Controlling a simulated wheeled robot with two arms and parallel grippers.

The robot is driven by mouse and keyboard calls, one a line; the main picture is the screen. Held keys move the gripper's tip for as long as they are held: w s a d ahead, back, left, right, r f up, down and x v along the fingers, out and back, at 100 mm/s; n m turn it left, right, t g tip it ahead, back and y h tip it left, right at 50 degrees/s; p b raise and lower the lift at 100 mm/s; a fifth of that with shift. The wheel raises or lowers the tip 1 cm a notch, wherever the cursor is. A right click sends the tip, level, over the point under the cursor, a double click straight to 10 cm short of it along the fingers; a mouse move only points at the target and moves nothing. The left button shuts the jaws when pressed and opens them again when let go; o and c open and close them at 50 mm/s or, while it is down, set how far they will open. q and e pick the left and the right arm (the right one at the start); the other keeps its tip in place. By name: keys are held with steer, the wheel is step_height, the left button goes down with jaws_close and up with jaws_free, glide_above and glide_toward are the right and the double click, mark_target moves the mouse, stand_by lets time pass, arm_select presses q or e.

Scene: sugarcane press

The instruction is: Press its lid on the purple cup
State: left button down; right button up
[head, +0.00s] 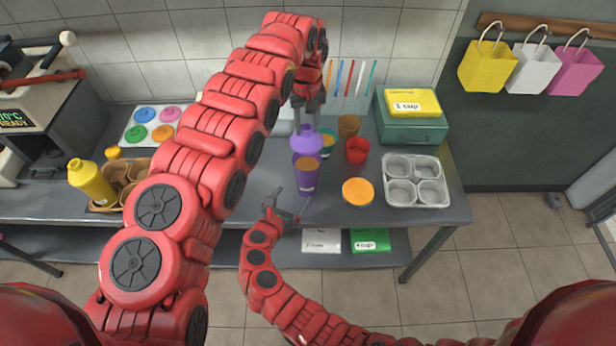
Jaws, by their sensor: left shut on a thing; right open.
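The purple cup (306,182) stands upright near the front edge of the steel table, with an orange-brown filling showing at its open top. My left gripper (307,122) is shut on the purple lid (307,143), which shows just behind and above the cup's rim in the head view. The filling is still visible, so the lid does not cover the mouth; the exact gap is hard to tell. My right gripper (287,204) is open and empty, low in front of the cup at the table's front edge.
A green cup (328,144), a brown cup (348,126) and a red cup (357,151) stand behind and right of the purple cup. An orange-topped round container (357,191) and a muffin tin (416,181) are to the right. A yellow bottle (91,183) stands left.

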mark_target(303, 184)
steer(key=x, duration=1)
steer(key=shift+w+d, duration=0.35)
steer(key=shift+d, duration=0.1)
steer(key=shift+w+f, duration=0.3)
steer(key=shift+w, duration=0.25)
steer(key=shift+d, duration=0.1)
jaws_close()
